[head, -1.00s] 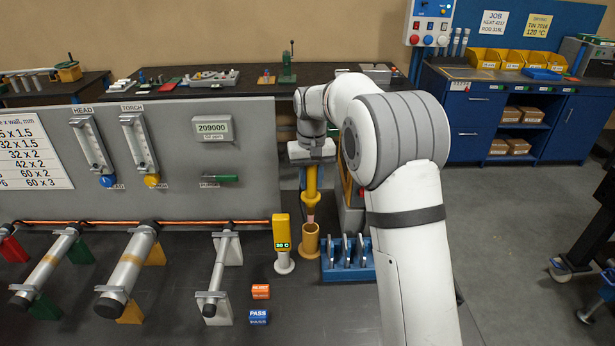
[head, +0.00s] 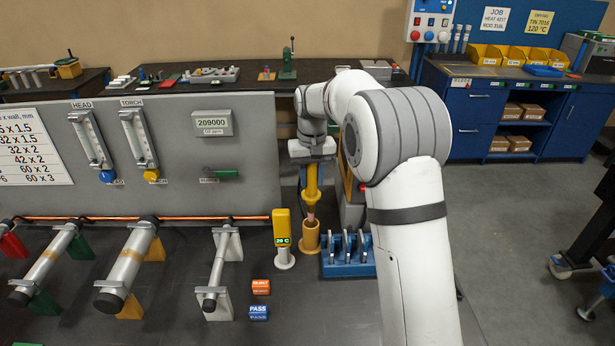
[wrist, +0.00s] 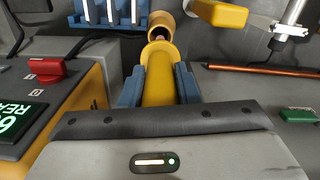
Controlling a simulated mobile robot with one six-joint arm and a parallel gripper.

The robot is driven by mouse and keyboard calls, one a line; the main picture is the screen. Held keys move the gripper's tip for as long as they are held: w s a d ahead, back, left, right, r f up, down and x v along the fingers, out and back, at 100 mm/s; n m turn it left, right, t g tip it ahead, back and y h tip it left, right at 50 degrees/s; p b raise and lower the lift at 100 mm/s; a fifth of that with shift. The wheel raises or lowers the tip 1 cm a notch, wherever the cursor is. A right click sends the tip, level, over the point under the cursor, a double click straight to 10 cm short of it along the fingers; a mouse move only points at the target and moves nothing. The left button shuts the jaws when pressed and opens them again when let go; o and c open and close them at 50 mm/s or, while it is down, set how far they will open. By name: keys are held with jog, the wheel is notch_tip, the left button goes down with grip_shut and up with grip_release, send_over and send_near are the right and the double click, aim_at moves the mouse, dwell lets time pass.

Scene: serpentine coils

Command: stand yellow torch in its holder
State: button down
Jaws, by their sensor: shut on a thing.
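The yellow torch (head: 312,182) hangs upright below my gripper (head: 312,164), its copper-coloured tip pointing down. In the wrist view my gripper (wrist: 158,88) is shut on the torch (wrist: 158,75), with a blue jaw on each side of its yellow body. The holder (head: 310,238) is an open yellow-orange cup on the bench. The torch tip is at the holder's mouth; I cannot tell how far inside it is. In the wrist view the holder (wrist: 161,20) shows just beyond the torch tip.
A blue rack (head: 347,266) stands close right of the holder. A yellow meter (head: 282,230) on a white stand is close left. Orange (head: 261,287) and blue PASS (head: 258,313) blocks lie in front. The grey panel (head: 235,165) rises behind left. Free bench lies in front.

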aim_at(311, 203)
jog(key=shift+f, duration=0.2)
jog(key=shift+f+b, duration=1.75)
jog(key=shift+f, duration=1.15)
jog(key=shift+f+b, duration=1.25)
jog(key=shift+f, duration=0.75)
jog(key=c, duration=1)
grip_release()
jog(key=shift+r, duration=0.1)
